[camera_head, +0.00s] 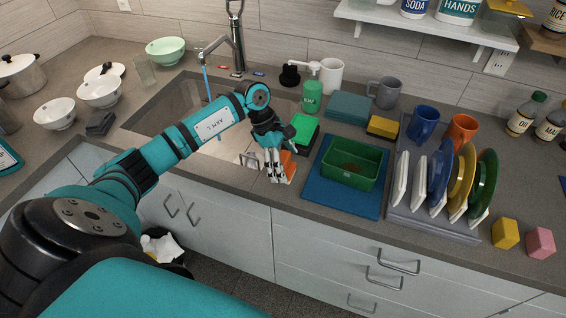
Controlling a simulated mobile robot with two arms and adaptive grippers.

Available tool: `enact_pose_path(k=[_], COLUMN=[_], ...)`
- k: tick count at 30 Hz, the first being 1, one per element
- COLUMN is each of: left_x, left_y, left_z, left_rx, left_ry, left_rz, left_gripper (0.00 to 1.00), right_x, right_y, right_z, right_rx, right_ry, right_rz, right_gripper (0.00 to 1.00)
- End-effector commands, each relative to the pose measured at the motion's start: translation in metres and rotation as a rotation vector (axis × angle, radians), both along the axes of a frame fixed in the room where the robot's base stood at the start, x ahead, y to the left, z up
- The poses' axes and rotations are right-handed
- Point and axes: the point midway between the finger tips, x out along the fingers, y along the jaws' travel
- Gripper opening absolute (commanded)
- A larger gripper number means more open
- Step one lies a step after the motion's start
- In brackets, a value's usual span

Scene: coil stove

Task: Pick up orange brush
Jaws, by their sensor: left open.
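My left gripper (279,177) is open and points down at the counter's front, just right of the sink. An orange object (290,161), likely the orange brush, shows right beside and behind its fingers. The gripper hides much of it, so its full shape cannot be told, nor whether the fingers touch it. My right gripper is not in view.
A green sponge-like block (304,130) lies just behind the gripper. A green bin (350,163) on a blue mat (314,184) stands to the right, then a dish rack (440,226) with plates. The sink (160,110) with its faucet (237,40) lies to the left.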

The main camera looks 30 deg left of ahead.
Motion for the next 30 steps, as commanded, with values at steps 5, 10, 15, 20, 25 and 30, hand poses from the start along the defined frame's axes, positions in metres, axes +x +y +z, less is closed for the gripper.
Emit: enact_pose_path(k=[5,10,15,20,25,30], left_x=[0.002,0.002,0.002,0.002,0.002,0.002], left_y=[-0.008,-0.008,-0.008,-0.008,-0.008,-0.008], left_z=[-0.017,-0.022,-0.021,-0.021,-0.021,-0.021], left_rx=[-0.001,0.000,0.000,0.000,0.000,0.000], left_ry=[0.001,-0.001,-0.001,-0.001,-0.001,-0.001], left_rz=[0.000,0.000,0.000,0.000,0.000,0.000], left_gripper=[0.88,0.88,0.79,0.58,0.36,0.26], right_x=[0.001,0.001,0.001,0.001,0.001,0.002], right_y=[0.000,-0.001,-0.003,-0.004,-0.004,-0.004], right_z=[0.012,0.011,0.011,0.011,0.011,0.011], right_rx=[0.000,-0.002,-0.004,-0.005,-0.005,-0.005], right_ry=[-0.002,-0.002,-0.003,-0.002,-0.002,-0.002], right_rz=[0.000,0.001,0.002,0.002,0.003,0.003], right_gripper=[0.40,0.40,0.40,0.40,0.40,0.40])
